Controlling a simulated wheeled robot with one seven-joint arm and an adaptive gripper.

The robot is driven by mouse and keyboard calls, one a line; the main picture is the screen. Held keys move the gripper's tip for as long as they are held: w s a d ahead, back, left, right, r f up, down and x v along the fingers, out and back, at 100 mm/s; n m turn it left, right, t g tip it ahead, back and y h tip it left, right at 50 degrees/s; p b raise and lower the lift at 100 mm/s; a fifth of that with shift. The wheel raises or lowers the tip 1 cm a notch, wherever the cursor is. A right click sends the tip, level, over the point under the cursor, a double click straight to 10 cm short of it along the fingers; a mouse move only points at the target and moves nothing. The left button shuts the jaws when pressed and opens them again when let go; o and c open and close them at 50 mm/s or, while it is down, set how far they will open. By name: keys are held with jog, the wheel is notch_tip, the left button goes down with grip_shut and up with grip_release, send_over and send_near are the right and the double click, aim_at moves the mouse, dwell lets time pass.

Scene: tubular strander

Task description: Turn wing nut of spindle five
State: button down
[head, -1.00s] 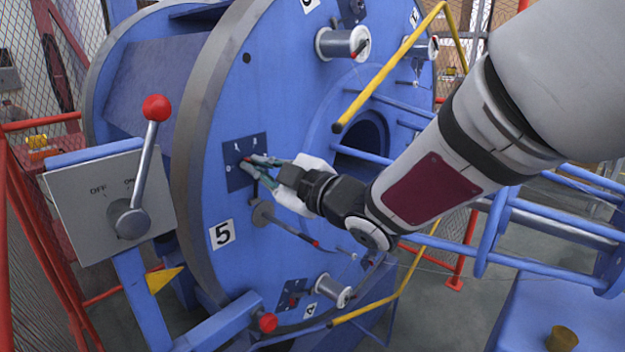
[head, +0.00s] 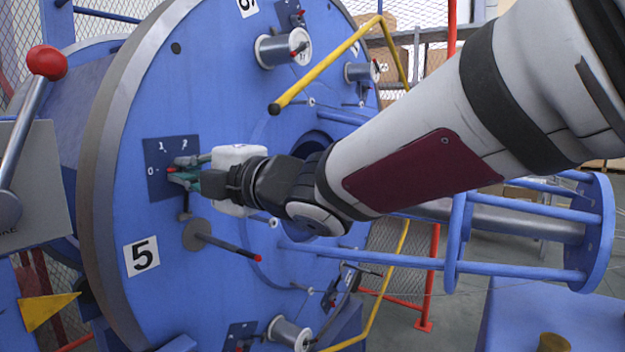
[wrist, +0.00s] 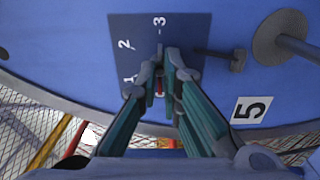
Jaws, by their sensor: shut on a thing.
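The large blue disc (head: 330,270) fills the middle of the head view. Spindle five (head: 196,235) sticks out of it as a round grey flange with a red-tipped rod, right of the "5" label (head: 141,255). Above is a dark blue dial plate (head: 156,180) with numbers; it also shows in the wrist view (wrist: 140,32). My gripper (head: 182,172) is at this plate, its green fingers shut on the wing nut. In the wrist view the fingertips (wrist: 167,66) close around it, and a red part of the wing nut (wrist: 160,87) shows between them. The rest of it is hidden.
A yellow bar (head: 330,65) and a spool (head: 283,50) are above right of my gripper. Another spool (head: 289,334) is at the lower right. A red-knobbed lever (head: 46,62) stands at the left. Blue rails (head: 510,260) run right, behind my arm.

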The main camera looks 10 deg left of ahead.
dwell(0.4)
jog(key=c, duration=1.8)
grip_release()
jog(key=shift+o, duration=0.2)
jog(key=shift+d, duration=0.1)
jog(key=v, duration=1.1)
jog(key=shift+s+d, duration=0.15)
jog(key=shift+d, duration=0.25)
